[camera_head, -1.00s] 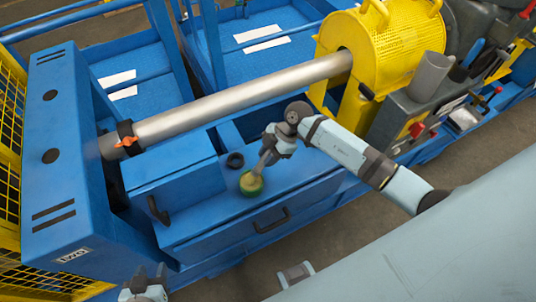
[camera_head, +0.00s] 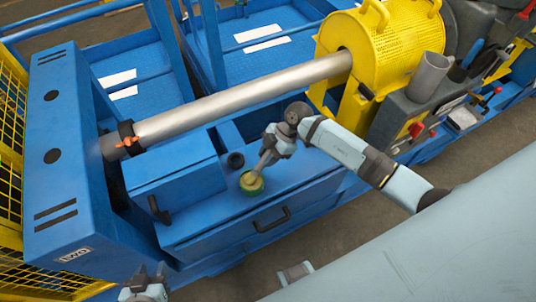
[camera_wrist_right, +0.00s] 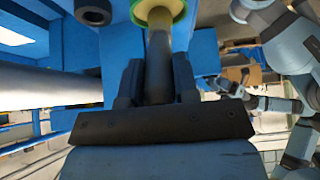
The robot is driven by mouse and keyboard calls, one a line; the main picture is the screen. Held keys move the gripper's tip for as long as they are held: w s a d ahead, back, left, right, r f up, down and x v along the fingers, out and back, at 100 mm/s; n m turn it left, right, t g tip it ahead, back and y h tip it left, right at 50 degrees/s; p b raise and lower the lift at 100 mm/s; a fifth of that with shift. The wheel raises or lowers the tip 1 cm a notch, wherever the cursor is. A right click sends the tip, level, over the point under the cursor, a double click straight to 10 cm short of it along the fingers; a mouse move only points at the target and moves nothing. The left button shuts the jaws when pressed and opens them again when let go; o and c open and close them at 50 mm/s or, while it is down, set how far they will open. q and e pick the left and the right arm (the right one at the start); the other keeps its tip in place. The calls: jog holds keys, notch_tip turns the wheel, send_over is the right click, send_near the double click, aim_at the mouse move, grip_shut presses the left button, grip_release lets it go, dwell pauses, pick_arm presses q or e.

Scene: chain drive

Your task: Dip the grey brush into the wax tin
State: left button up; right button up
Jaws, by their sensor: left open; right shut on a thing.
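The wax tin (camera_head: 251,184) is small, round and green with yellowish contents, on the blue bench top. My right gripper (camera_head: 268,157) is just above it, shut on the grey brush (camera_head: 260,168), whose lower end points down into the tin's opening. In the right wrist view, the dark brush handle (camera_wrist_right: 159,65) stands between the fingers of my right gripper (camera_wrist_right: 158,85), and the green tin rim (camera_wrist_right: 182,18) shows around its far end. How deep the tip sits is hidden. My left gripper (camera_head: 146,285) is open and empty at the lower left, away from the tin.
A black ring (camera_head: 235,160) lies just behind the tin and also shows in the wrist view (camera_wrist_right: 93,11). A long metal shaft (camera_head: 235,97) runs behind the bench. A blue box (camera_head: 172,178) stands left of the tin. The bench top right of the tin is clear.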

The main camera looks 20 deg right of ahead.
aim_at(268, 151)
dwell(0.5)
notch_tip(268, 151, up, 5)
jog(key=p, duration=0.5)
jog(key=shift+f, duration=0.1)
notch_tip(268, 151, up, 2)
jog(key=p, duration=0.3)
dwell(0.5)
